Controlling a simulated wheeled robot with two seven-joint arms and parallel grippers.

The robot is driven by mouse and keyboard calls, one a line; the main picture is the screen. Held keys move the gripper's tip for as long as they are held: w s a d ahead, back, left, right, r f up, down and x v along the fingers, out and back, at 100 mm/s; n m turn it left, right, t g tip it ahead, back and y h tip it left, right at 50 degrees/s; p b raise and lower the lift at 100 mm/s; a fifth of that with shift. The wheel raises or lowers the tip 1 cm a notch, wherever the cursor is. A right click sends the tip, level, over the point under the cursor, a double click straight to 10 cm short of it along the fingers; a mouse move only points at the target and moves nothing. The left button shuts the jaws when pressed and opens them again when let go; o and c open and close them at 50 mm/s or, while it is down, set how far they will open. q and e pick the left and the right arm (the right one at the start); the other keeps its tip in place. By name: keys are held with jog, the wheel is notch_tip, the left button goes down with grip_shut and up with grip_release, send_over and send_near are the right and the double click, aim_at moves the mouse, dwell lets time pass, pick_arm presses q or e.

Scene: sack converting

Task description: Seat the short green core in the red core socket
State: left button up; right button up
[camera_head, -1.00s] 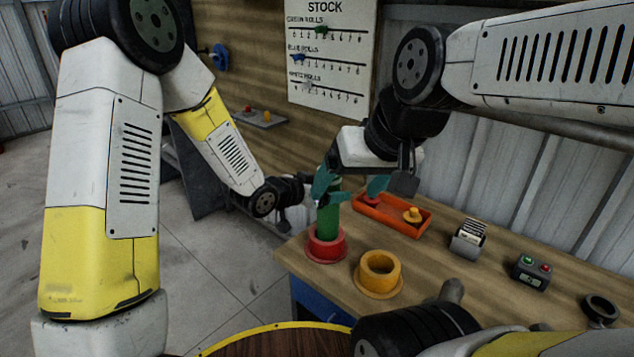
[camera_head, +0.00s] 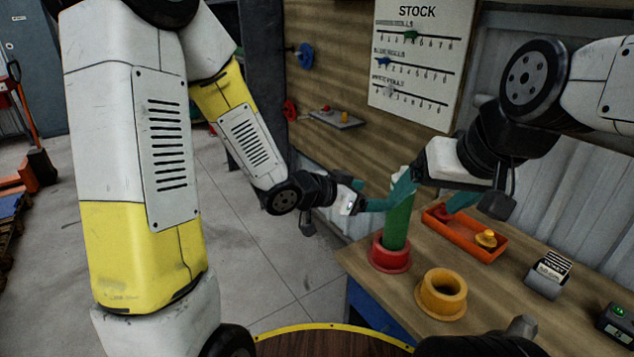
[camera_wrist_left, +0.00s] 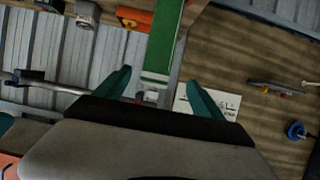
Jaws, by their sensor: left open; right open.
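The green core (camera_head: 397,224) stands with its lower end inside the ring of the red core socket (camera_head: 388,256). It leans slightly right in the head view; I cannot tell if it is fully seated. My left gripper (camera_head: 370,202) is open just left of the core's upper part. In the left wrist view, the green core (camera_wrist_left: 164,42) shows between and beyond the spread teal fingers (camera_wrist_left: 160,92). My right gripper (camera_head: 431,194) is open, one teal finger overlapping the core's top in view and the other over the orange tray. Contact is unclear.
A yellow socket (camera_head: 442,295) stands right of the red one, empty. The orange tray (camera_head: 466,240) holds a yellow and a red piece. A card holder (camera_head: 549,274) and a button box (camera_head: 614,322) stand further right on the bench.

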pick_arm(q)
jog(key=s+a+r+n+t+y, duration=0.1)
jog(key=a+r+n+y, duration=0.25)
jog(key=a, duration=0.55)
jog(key=a+r+n+t+y, duration=0.1)
jog(key=a+r+n+y, duration=0.1)
jog(key=a+r+y, duration=0.45)
jog(key=s+a+n+g, duration=0.2)
jog(key=s+a, duration=0.1)
jog(key=s, duration=0.5)
jog(key=s+a+r+n+g+h, duration=0.1)
jog(key=s+a+n, duration=0.1)
jog(key=s, duration=0.6)
jog(key=shift+s+a+r+g, duration=0.15)
jog(key=shift+s+a+g, duration=0.25)
jog(key=shift+a, duration=0.1)
jog(key=shift+n, duration=0.25)
jog(key=shift+c, duration=0.5)
